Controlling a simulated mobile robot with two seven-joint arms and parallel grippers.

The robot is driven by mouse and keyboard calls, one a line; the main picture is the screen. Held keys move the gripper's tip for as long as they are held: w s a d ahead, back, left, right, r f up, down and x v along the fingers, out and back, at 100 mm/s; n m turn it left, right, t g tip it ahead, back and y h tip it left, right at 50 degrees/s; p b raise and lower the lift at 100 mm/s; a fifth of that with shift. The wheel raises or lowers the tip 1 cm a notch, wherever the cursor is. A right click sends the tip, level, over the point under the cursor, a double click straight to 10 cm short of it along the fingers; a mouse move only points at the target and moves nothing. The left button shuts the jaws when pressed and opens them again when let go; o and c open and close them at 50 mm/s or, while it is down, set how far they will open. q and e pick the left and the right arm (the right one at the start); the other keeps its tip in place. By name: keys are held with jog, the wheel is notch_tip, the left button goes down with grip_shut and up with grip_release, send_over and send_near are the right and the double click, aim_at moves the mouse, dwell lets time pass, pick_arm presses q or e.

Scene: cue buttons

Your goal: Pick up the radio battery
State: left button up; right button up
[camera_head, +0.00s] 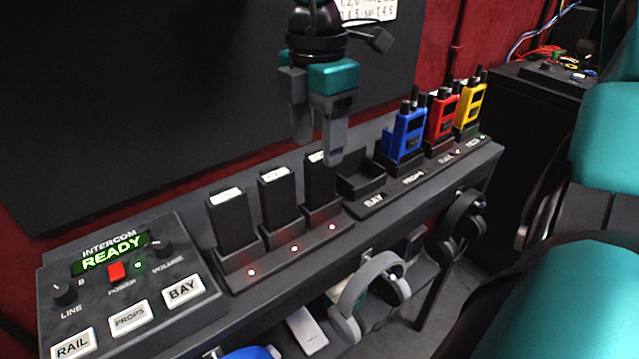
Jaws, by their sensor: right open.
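Three black batteries with white labels stand upright in a charger (262,272) with red lights. They are the left battery (233,220), the middle battery (278,199) and the right battery (320,180). My right gripper (318,152) points down over the right battery, open and empty, with its fingertips near that battery's top. The picture does not clearly show whether they touch it. The blue radio (407,134), red radio (441,119) and yellow radio (470,106) stand in a dock to the right. My left gripper is out of view.
An empty dock slot (360,182) marked BAY lies between the charger and the blue radio. An intercom box (198,262) reading READY stands at the left end of the shelf. Grey headphones (374,285) and black headphones (456,220) hang below the front edge.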

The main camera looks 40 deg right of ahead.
aim_at(318, 154)
jog(key=shift+f, duration=1.6)
grip_shut()
